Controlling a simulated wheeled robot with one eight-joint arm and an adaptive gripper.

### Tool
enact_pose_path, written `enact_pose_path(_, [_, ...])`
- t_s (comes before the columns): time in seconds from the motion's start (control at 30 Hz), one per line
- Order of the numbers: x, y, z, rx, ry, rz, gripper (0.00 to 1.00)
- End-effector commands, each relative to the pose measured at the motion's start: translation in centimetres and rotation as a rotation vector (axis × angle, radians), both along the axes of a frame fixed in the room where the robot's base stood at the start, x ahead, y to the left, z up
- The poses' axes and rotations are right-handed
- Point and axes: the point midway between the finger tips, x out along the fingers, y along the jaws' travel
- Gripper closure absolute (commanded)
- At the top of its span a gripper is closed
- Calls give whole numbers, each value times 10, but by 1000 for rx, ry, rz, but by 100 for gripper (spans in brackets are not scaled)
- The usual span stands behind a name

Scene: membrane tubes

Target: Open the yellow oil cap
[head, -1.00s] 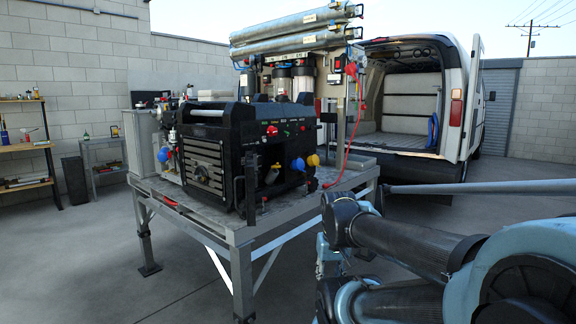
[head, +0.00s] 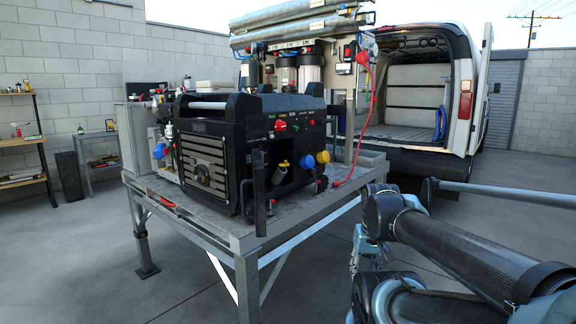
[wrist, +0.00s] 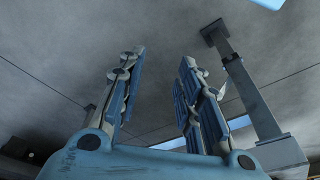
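The black generator-like machine (head: 210,160) stands on a metal table. Two yellow parts show low on its right-hand panel: a small yellow-topped part (head: 283,164) on a grey stub, and a round yellow knob (head: 323,157) beside a blue one. I cannot tell for certain which is the oil cap; both look in place. In the wrist view, my gripper (wrist: 162,58) is open and empty, its two fingers apart over bare floor. It is well away from the machine, and no yellow part shows in the wrist view.
The grey table (head: 225,236) has legs and diagonal braces; one leg (wrist: 250,98) shows close to my gripper in the wrist view. A red hose (head: 369,110) hangs at the table's right. An open van (head: 465,105) stands behind. Floor at front left is clear.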

Motion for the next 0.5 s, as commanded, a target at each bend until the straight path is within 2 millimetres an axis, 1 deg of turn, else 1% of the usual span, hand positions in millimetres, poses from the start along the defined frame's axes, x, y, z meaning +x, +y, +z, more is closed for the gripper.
enact_pose_path(0.07, [14,8,9,45,-15,-10,68])
enact_pose_path(0.17, [38,29,23,140,-45,-28,68])
enact_pose_path(0.3, [79,64,50,308,-92,-64,68])
enact_pose_path(0.37, [98,79,63,381,-111,-82,68])
enact_pose_path(0.5, [143,109,93,551,-153,-130,68])
